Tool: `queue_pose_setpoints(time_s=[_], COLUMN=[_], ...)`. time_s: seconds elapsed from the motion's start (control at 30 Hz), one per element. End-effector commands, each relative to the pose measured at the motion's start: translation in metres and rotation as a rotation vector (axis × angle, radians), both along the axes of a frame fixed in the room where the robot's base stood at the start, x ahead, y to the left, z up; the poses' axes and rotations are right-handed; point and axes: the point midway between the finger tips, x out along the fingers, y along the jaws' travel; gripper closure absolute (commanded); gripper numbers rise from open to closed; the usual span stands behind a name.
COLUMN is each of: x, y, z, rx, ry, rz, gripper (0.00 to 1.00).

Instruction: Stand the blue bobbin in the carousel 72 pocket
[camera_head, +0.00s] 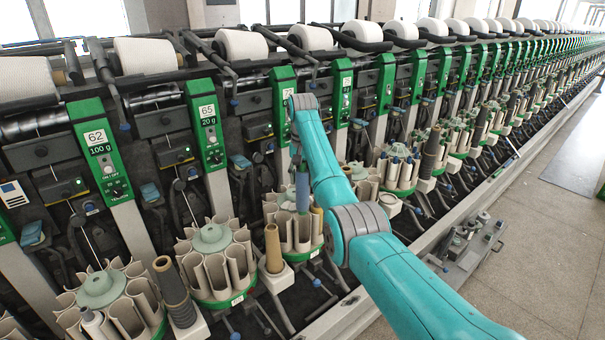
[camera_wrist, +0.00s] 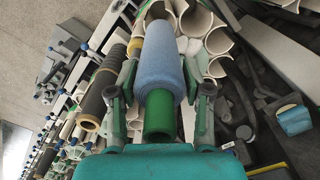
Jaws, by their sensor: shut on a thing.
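The blue bobbin (camera_wrist: 160,65) has blue yarn on a green tube. My gripper (camera_wrist: 162,88) is shut on it, one finger on each side. In the head view the bobbin (camera_head: 302,190) hangs roughly upright over a carousel (camera_head: 287,232) with cream pockets and a green base, beneath my arm. Its lower end is among or just above the pocket rims; I cannot tell which. Cream pockets (camera_wrist: 218,42) also show beyond the bobbin in the wrist view. The number sign above this carousel is partly hidden by my arm, so I cannot read 72.
Carousels stand to the left (camera_head: 212,240) and right (camera_head: 400,165). A tan tube (camera_head: 273,248) stands close beside the held bobbin's carousel, and a dark bobbin (camera_head: 174,290) stands further left. Green panels (camera_head: 206,122) rise behind. The floor (camera_head: 530,240) at right is open.

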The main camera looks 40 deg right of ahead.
Motion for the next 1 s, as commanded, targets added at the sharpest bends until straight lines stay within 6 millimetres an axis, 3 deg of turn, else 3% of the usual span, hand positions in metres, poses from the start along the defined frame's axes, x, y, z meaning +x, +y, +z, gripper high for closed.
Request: queue_pose_setpoints(time_s=[0.67,1.0], x=[0.000,0.000], y=[0.000,0.000], z=[-0.013,-0.030], rx=[-0.001,0.000], ry=[-0.001,0.000], rz=[0.000,0.000], gripper=[0.79,0.79])
